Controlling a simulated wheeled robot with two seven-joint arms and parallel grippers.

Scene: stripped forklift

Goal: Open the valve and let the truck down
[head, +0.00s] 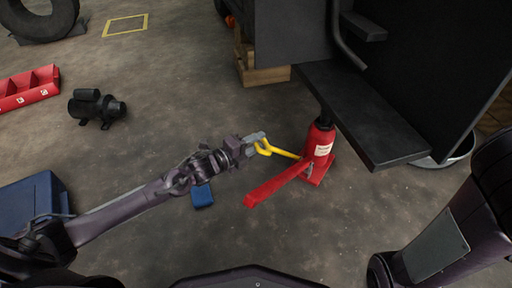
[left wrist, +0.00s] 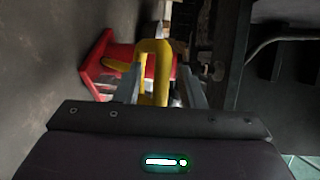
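A red bottle jack (head: 319,146) stands upright on the floor under the dark truck's flat ledge (head: 365,112). A red lever (head: 275,184) slants from it toward me. A yellow valve handle with a looped end (head: 278,152) sticks out to the left from the jack's lower part. My left gripper (head: 259,140) is at that loop. In the left wrist view the yellow loop (left wrist: 153,62) lies between my two fingers (left wrist: 162,84), with a gap showing on the right side. The jack's red base (left wrist: 97,66) shows beyond. My right gripper is out of view; only my right arm shows.
A wooden block (head: 262,75) sits under the truck (head: 290,35). A blue object (head: 202,196) lies on the floor below my left forearm. A black motor-like part (head: 97,107), a red bin (head: 28,88) and a tire (head: 40,20) are at left. A round pan (head: 440,161) is at right.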

